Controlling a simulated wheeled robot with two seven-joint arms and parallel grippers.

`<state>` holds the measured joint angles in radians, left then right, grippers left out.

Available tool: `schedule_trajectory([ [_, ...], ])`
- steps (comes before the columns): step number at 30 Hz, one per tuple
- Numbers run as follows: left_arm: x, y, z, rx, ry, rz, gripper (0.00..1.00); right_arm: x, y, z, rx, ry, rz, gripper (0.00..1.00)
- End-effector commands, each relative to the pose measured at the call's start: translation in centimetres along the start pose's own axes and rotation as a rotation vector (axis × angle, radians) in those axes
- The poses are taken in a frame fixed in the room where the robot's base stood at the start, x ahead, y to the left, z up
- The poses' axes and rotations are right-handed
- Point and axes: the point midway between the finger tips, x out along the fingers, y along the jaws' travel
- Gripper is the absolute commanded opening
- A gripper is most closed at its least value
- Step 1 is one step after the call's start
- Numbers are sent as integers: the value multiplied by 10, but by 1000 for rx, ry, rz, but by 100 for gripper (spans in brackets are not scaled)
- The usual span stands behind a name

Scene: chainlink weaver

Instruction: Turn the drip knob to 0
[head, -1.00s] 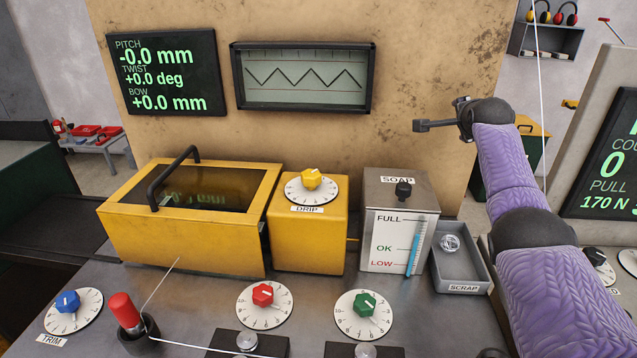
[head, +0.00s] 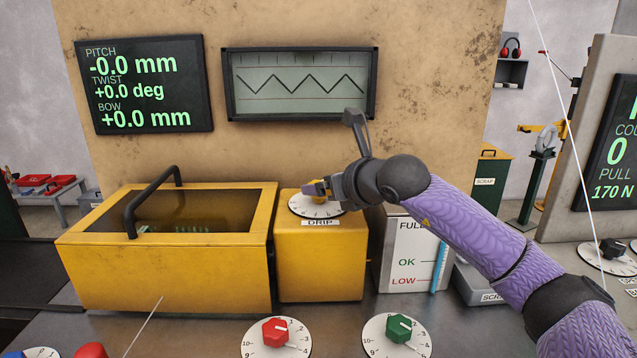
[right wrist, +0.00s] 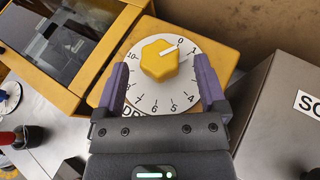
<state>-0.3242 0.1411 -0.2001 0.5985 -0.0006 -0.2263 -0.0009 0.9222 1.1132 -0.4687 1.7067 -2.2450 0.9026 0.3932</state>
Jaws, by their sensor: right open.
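The yellow drip knob (right wrist: 160,60) sits on a white numbered dial (right wrist: 141,86) on top of the yellow drip box (head: 318,262). In the right wrist view its white pointer mark points up and right, around the 0 and 1 figures; the exact reading is unclear. My right gripper (right wrist: 161,66) is open, with one purple finger on each side of the knob and gaps between. In the head view the right gripper (head: 322,188) is at the knob and partly hides it. My left gripper is out of view.
The yellow lidded tank (head: 165,270) with a black handle stands left of the drip box. The grey soap box (head: 402,250) stands close on the right, partly behind my arm. Red (head: 275,331) and green (head: 398,328) knobs are in front.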

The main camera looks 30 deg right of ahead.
Motion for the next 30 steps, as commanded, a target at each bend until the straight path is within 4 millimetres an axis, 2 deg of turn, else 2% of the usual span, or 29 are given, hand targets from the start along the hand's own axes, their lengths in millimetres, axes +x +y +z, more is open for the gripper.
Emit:
schedule_trajectory([
  [3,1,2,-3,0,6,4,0,19,1,0,4,0,2,91],
  [6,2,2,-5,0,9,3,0,28,1,-1,3,0,2,91],
  [15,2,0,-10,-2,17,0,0,32,0,0,2,0,1,91],
  [28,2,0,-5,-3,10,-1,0,32,0,0,3,-1,1,0],
  [30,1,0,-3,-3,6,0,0,32,0,0,3,-1,2,0],
])
